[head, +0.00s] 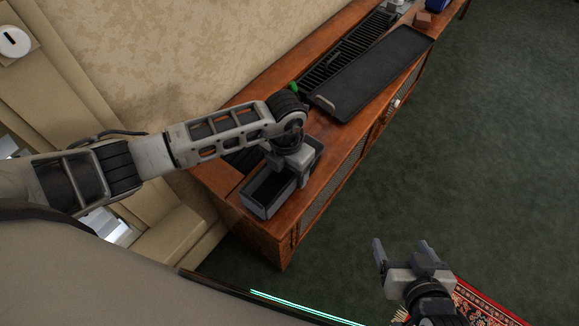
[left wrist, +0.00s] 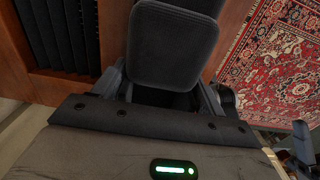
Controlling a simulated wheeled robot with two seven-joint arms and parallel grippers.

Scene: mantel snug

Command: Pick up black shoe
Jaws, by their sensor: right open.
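I cannot make out a clear black shoe in the head view. My left gripper (head: 297,174) is low at the right part of a dark grey open box (head: 262,209) on the wooden cabinet. The box's inside is dark, and the gripper hides part of it. In the left wrist view a dark, rounded, padded-looking shape (left wrist: 172,45) lies just beyond the gripper; I cannot tell whether it is the shoe. The left fingers show at either side, but whether they grip anything is unclear. My right gripper (head: 405,256) is open and empty above the green carpet.
The wooden cabinet (head: 347,146) runs along the wall. A flat black tray (head: 375,70) lies on it beside a black slatted grille (head: 345,52). A red patterned rug (head: 485,305) lies on the open green carpet (head: 480,150).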

